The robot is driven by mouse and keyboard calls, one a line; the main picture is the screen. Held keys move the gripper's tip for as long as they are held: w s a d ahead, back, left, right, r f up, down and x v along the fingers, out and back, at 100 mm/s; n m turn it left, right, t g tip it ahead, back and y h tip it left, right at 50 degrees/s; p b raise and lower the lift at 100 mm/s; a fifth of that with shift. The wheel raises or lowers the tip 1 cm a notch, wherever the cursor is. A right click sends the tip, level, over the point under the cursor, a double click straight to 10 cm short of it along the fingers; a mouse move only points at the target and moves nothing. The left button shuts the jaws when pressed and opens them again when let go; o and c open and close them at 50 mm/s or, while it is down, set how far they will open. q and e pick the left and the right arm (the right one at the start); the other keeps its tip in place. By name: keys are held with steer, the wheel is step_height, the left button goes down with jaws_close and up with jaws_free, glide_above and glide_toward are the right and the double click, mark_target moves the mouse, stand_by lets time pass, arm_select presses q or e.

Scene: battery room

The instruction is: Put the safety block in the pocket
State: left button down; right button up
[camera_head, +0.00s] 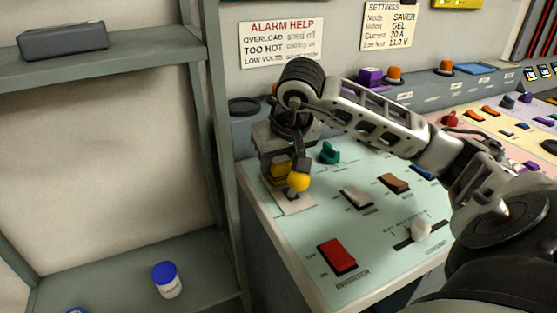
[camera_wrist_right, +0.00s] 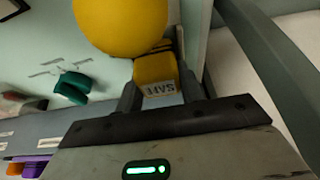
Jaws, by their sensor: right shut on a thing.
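The safety block is a small yellow block (camera_head: 279,169) at the left end of the green console panel. In the right wrist view, the yellow block (camera_wrist_right: 154,72) carries a pale label reading SAFE. My right gripper (camera_head: 281,163) is shut on it, with a finger on each side in the wrist view (camera_wrist_right: 158,90). A round yellow knob (camera_head: 299,182) is right beside the block and partly overlaps it; the knob looks large in the wrist view (camera_wrist_right: 120,22). I cannot make out the pocket. My left gripper is not in view.
A pale plate (camera_head: 295,204) lies under the knob. A green knob (camera_head: 329,153), rocker switches and a red switch (camera_head: 336,256) stand on the panel. A grey shelf post (camera_head: 221,130) rises close to the left. A blue-lidded jar (camera_head: 167,280) stands on the lower shelf.

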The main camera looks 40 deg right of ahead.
steer(key=shift+f, duration=0.1)
steer(key=o, duration=1)
steer(key=shift+r, duration=0.25)
steer(key=p+v, duration=0.1)
steer(key=v, duration=1)
steer(key=shift+s+r, duration=0.15)
steer(key=shift+r, duration=0.25)
